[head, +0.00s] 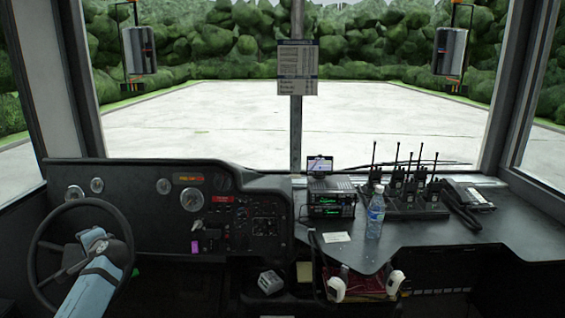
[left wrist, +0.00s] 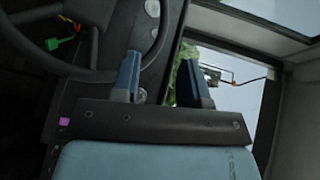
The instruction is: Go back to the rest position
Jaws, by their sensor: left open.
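My left gripper (head: 93,238) is over the steering wheel (head: 36,243) at the left of the head view. In the left wrist view my left gripper (left wrist: 160,75) shows two blue fingers spread apart with nothing between them. Part of the steering wheel (left wrist: 60,70) passes behind the fingers there; I cannot tell whether they touch it. My right gripper is not in view.
The dashboard (head: 150,225) stands behind the wheel. On the right-hand counter (head: 430,235) are a water bottle (head: 375,212), stacked radio units (head: 330,197), several handheld radios (head: 396,182) and a desk phone (head: 468,194). A windshield post (head: 297,130) stands centrally.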

